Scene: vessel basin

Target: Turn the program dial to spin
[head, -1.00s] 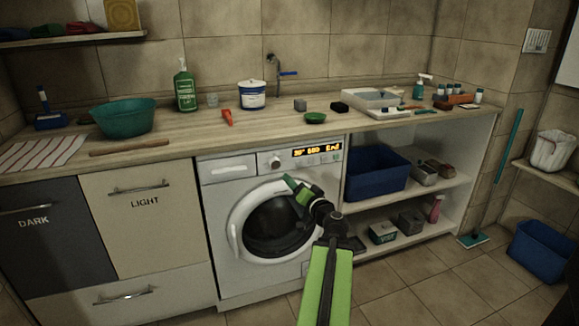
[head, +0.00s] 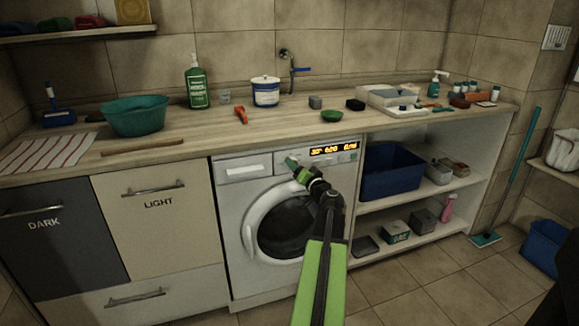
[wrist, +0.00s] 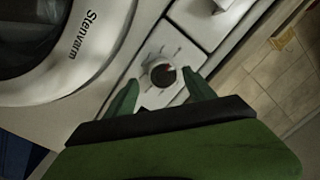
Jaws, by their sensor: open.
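The washing machine (head: 232,200) stands under the counter, with its round door (head: 290,228) shut. The program dial (wrist: 161,73) shows in the wrist view as a dark round knob with a pale ring, in a white panel with marks around it. My gripper (wrist: 153,92) is open, with one green finger on each side of the dial's near edge; I cannot tell whether they touch it. In the head view my gripper (head: 292,163) is at the control panel and hides the dial. The lit display (head: 334,150) has orange characters, too small to read surely.
The detergent drawer (head: 243,170) is left of the dial. A blue bin (head: 390,172) sits on the shelf at right. The floor in front is clear.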

